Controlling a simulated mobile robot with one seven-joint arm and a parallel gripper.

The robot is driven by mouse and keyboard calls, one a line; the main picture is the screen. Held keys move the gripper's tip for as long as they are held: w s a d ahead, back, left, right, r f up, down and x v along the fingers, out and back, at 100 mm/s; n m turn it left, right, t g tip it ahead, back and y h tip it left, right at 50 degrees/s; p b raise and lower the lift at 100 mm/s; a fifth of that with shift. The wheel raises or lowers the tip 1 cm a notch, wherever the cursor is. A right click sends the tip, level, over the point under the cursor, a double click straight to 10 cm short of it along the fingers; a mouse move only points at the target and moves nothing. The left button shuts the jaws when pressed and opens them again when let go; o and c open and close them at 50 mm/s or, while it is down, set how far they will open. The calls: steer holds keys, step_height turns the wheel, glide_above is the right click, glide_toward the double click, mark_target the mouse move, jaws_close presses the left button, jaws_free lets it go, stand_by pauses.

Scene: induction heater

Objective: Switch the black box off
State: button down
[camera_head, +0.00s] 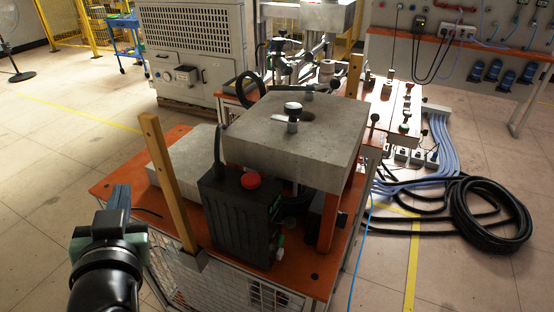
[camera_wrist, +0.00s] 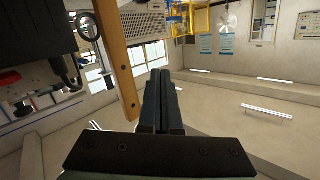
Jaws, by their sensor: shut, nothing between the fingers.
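The black box (camera_head: 238,222) stands on the orange table in the head view, with a red button (camera_head: 250,180) on its top. A small green part (camera_head: 280,239) shows on its right side. In the wrist view, part of a black box (camera_wrist: 38,35) shows at the upper left, with a small red spot on it. My gripper (camera_head: 119,196) is left of the box, beyond the wooden post and apart from both. In the wrist view its fingers (camera_wrist: 161,75) are together and hold nothing.
A wooden post (camera_head: 168,183) stands between my gripper and the box; it also shows in the wrist view (camera_wrist: 116,60). A concrete slab (camera_head: 295,135) lies behind the box above the orange table (camera_head: 112,186). Black hoses (camera_head: 490,215) lie on the floor at right.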

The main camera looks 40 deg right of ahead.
mark_target(288, 223)
steer(key=s+d+m+g+h+p, duration=0.2)
steer(key=s+g+p, duration=0.4)
steer(key=p, duration=0.8)
steer(key=s+d+m+g+h+p, duration=0.2)
steer(key=s+d+g+p, duration=0.3)
steer(key=s+p, duration=0.7)
steer(key=m+g+p, duration=0.1)
steer(key=p, duration=0.1)
steer(key=shift+f+m+h+p, duration=0.15)
steer(key=shift+m+h+p, duration=0.15)
steer(key=shift+h+p, duration=0.1)
steer(key=shift+d, duration=0.15)
steer(key=b+x, duration=0.6)
steer(key=x, duration=0.7)
steer(key=shift+s+f, duration=0.1)
steer(key=shift+s, duration=0.05)
steer(key=shift+d+f, duration=0.2)
steer(key=shift+d, duration=0.15)
